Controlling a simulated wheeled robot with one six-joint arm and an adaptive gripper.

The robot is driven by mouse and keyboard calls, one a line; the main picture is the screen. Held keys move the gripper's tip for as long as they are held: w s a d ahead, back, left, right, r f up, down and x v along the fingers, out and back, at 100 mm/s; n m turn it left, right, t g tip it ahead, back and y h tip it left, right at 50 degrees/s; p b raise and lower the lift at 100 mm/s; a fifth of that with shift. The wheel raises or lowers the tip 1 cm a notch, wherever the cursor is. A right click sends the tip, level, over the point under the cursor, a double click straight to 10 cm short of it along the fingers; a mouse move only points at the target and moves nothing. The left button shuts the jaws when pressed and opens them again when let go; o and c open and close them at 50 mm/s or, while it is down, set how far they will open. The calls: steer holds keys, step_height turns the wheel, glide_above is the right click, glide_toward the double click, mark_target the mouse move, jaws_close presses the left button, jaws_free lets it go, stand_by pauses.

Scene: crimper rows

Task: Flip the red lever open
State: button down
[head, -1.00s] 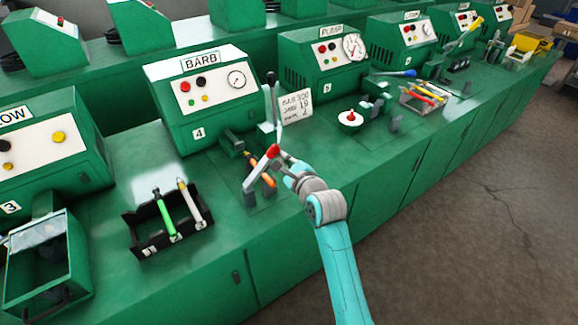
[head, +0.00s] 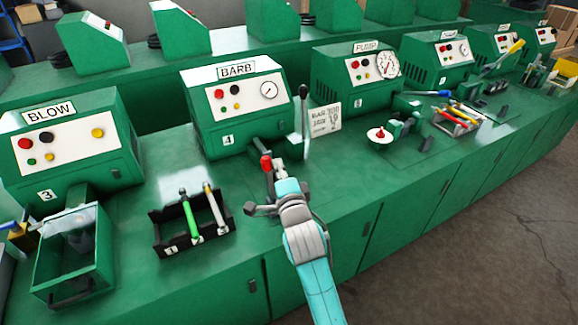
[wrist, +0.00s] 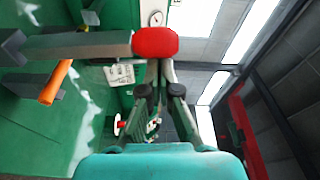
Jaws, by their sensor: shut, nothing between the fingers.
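The red lever's red end (head: 266,162) stands up in front of the machine labelled BARB, with its grey bar running down behind my gripper. In the wrist view the red end (wrist: 155,42) is close, just above the fingertips, and its grey bar (wrist: 70,46) runs left to a dark grey mount. My gripper (head: 280,170) is shut and empty, right beside the lever; its fingers (wrist: 162,75) also show in the wrist view. Whether they touch the lever I cannot tell. An orange handle (wrist: 55,82) lies beside the bar. My gripper hides the lever's base in the head view.
The BARB machine (head: 235,110) stands behind, with an upright black-knobbed lever (head: 304,115) and a note card (head: 325,119) at its right. A black tray (head: 160,240) with green and white tools is at left.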

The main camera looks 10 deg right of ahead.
steer(key=shift+s+a+n, duration=0.2)
steer(key=shift+a+n, duration=0.3)
steer(key=shift+a, duration=0.05)
steer(key=shift+s+a+n, duration=0.15)
steer(key=shift+a+n, duration=0.35)
steer(key=shift+a, duration=0.1)
